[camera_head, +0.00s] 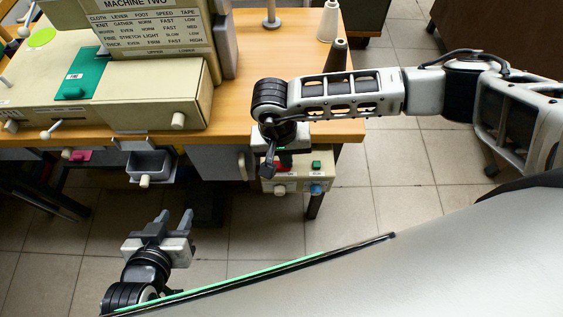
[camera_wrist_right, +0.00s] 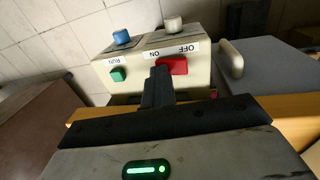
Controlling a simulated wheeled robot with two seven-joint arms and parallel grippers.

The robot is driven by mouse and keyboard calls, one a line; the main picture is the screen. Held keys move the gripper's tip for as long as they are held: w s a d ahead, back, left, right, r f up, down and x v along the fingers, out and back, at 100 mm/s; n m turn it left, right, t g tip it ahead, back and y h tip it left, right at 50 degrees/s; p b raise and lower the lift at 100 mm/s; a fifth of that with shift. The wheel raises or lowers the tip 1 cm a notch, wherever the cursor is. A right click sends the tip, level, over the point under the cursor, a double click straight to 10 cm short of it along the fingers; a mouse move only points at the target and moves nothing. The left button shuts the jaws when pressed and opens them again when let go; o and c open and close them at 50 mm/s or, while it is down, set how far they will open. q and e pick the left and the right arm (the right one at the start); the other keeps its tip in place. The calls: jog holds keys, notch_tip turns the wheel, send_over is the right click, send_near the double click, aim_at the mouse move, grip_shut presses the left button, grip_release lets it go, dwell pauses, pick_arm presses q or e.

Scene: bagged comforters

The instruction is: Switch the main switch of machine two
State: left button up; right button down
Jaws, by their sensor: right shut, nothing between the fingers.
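A sewing machine labelled MACHINE TWO (camera_head: 147,50) stands on the wooden table. A cream control box (camera_head: 296,176) hangs under the table's front edge. In the right wrist view the box (camera_wrist_right: 140,72) shows a red switch (camera_wrist_right: 178,66) by an upside-down ON/OFF label (camera_wrist_right: 172,50), and a green button (camera_wrist_right: 118,75) by a RUN label. My right gripper (camera_head: 270,168) is shut and empty in front of the box. Its fingertips (camera_wrist_right: 160,74) are at the left end of the red switch; I cannot tell whether they touch. My left gripper (camera_head: 173,222) is open and empty over the floor.
A blue knob (camera_wrist_right: 122,37) and a white knob (camera_wrist_right: 173,25) sit on the box. A grey cabinet (camera_wrist_right: 270,65) with a cream handle stands beside it. A thread cone (camera_head: 328,22) stands on the table (camera_head: 270,60). The tiled floor in front is mostly clear.

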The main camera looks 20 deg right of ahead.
jog(key=shift+s+f, duration=0.2)
jog(key=shift+f, duration=0.1)
